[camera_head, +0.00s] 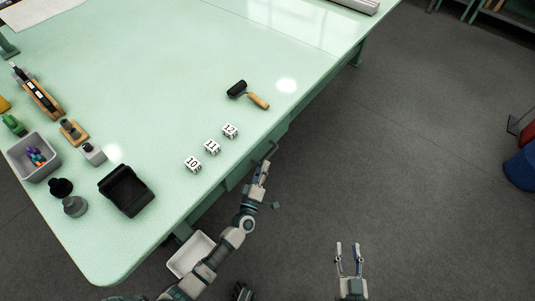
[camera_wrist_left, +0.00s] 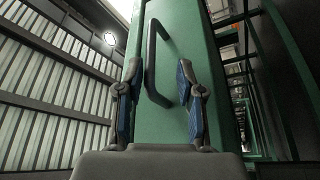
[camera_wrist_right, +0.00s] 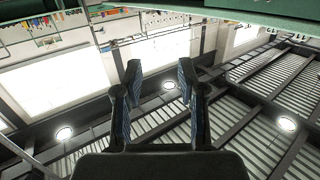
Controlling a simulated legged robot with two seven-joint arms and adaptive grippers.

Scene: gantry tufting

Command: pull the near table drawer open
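The green drawer front (camera_wrist_left: 170,115) fills the middle of the left wrist view, with a dark bar handle (camera_wrist_left: 152,62) on it. In the head view the handle (camera_head: 272,150) shows at the near edge of the green table (camera_head: 160,100), and the drawer looks closed. My left gripper (camera_head: 263,166) is at the handle. In the left wrist view its fingers (camera_wrist_left: 160,75) are apart, with the handle between them; I cannot tell whether they touch it. My right gripper (camera_head: 348,247) is open and empty over the floor, away from the table.
Number blocks (camera_head: 212,147), a roller (camera_head: 248,94) and a black tray (camera_head: 126,190) lie on the table near its edge. A grey bin (camera_head: 33,157) stands at the left. A white bin (camera_head: 191,254) is below the table edge.

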